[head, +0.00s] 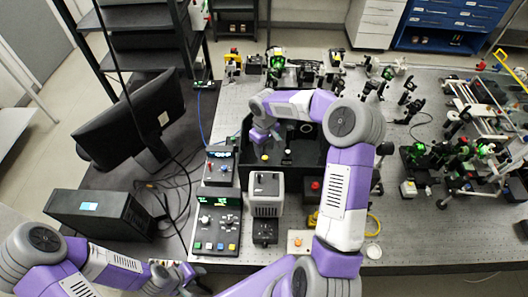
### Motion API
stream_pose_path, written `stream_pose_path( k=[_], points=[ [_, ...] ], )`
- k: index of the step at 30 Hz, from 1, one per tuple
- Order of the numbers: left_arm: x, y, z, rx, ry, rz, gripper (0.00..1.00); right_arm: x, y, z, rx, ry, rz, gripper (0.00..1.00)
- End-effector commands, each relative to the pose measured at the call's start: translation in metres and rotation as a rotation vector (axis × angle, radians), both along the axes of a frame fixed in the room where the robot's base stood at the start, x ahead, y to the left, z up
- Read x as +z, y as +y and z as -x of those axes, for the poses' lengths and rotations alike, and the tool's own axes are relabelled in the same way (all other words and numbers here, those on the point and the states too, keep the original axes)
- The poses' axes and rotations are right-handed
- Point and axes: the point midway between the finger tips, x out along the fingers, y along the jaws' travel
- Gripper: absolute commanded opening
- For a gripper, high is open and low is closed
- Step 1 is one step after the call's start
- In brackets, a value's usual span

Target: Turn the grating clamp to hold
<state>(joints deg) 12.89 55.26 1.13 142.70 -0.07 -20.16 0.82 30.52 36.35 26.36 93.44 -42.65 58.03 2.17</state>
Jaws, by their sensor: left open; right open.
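An open black box (318,165) sits on the perforated bench. Inside it are a small yellow-topped part (265,157) and a dark upright knob (287,158). I cannot tell for sure which part in the box is the grating clamp. My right arm reaches up and over the box's right side. My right gripper (263,139) points down over the box's left part, open, just above the yellow-topped part; contact cannot be told. My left gripper (188,283) is open and empty low in the view, near the bench's front edge and away from the box.
A grey unit (265,192) stands in front of the box. Control boxes with displays (219,225) and (220,167) stand left of it. A monitor (130,120) and black case (100,214) are further left. Optics (440,155) crowd the right. A red button box (315,186) is near my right arm.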

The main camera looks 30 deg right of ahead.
Motion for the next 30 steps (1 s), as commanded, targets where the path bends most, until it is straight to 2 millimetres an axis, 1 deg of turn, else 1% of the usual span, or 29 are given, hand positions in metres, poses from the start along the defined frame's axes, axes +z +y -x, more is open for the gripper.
stream_pose_path(
  k=[1, 3, 6, 9, 13, 19, 28, 29, 30],
  points=[
    [0.002, 0.0, 0.0, 0.0, 0.0, 0.0, 0.43, -0.009, 0.0, 0.0, 0.0, 0.002, -0.001, 0.48],
    [0.003, 0.0, 0.0, 0.0, 0.0, 0.0, 0.43, -0.02, 0.0, 0.001, 0.0, 0.002, -0.001, 0.48],
    [0.005, 0.0, 0.0, 0.0, 0.0, 0.0, 0.43, -0.032, 0.0, 0.0, 0.0, 0.001, -0.001, 0.48],
    [0.005, 0.0, 0.0, 0.0, 0.0, 0.0, 0.43, -0.041, 0.0, 0.0, -0.001, -0.001, -0.001, 0.48],
    [0.005, 0.0, 0.0, 0.0, 0.0, 0.0, 0.43, -0.044, 0.0, 0.0, -0.001, -0.002, 0.001, 0.48],
    [0.005, 0.0, 0.0, 0.0, 0.0, 0.0, 0.43, -0.044, 0.0, 0.0, -0.001, -0.002, 0.001, 0.48],
    [0.005, 0.0, 0.0, 0.0, 0.0, 0.0, 0.43, -0.044, 0.0, -0.001, -0.001, -0.003, 0.0, 0.02],
    [0.005, 0.0, 0.0, 0.0, 0.0, 0.0, 0.43, -0.044, 0.0, -0.001, -0.001, -0.003, 0.0, 0.0],
    [0.005, 0.0, 0.0, 0.0, 0.0, 0.0, 0.43, -0.044, 0.0, -0.001, -0.001, -0.003, 0.0, 0.0]
  ],
)
